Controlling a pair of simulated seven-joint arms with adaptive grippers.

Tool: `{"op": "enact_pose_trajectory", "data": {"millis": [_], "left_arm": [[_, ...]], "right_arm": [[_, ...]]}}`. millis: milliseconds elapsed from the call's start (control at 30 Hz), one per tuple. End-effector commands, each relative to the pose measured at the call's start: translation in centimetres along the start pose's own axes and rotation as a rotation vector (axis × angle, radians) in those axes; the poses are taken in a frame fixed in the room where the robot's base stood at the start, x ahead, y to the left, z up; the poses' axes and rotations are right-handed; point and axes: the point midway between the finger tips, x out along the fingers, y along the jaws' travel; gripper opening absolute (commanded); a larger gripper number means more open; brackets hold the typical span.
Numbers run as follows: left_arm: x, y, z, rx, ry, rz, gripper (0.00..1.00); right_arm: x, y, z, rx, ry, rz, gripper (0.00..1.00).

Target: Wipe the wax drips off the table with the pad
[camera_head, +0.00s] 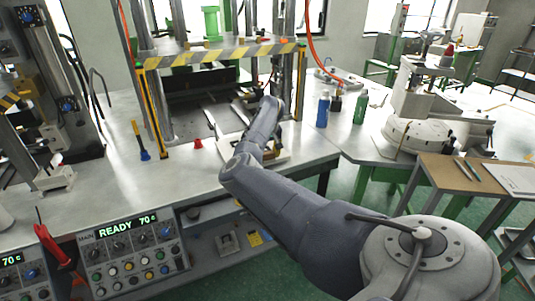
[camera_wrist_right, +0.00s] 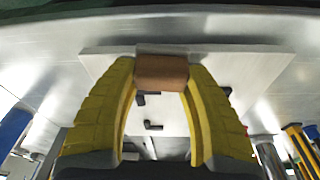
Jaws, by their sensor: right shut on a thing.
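In the right wrist view my right gripper (camera_wrist_right: 161,76) has its two yellow fingers closed on a brown block-shaped pad (camera_wrist_right: 162,67). The pad sits crosswise between the fingertips, in front of a pale flat plate (camera_wrist_right: 230,65); I cannot tell whether they touch. In the head view my right arm reaches up over the steel table (camera_head: 105,195) towards the press, and its forearm and wrist hide most of the gripper and the pad. I cannot make out any wax drips on the table. My left gripper is not in view.
The press frame with a striped bar (camera_head: 220,57) stands behind the arm. A small red cone (camera_head: 198,144) and a blue-tipped tool (camera_head: 143,153) are left of it. A blue bottle (camera_head: 323,110) and a green bottle (camera_head: 360,108) stand right. The front left tabletop is mostly clear.

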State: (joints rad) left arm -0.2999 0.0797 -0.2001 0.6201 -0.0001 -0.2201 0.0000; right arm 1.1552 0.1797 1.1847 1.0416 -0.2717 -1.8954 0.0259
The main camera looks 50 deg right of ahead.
Motion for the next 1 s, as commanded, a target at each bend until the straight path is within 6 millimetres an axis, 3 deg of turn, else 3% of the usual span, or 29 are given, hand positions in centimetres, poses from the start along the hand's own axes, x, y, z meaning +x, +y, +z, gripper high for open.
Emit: {"op": "enact_pose_trajectory", "data": {"millis": [800, 1000], "left_arm": [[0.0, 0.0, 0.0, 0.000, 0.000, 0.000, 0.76], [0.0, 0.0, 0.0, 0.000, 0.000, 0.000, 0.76]], "right_arm": [[-5.6, 0.1, -1.1, 0.001, 0.000, 0.000, 0.02], [-5.9, 0.1, -1.1, 0.001, -0.001, 0.001, 0.02]]}}
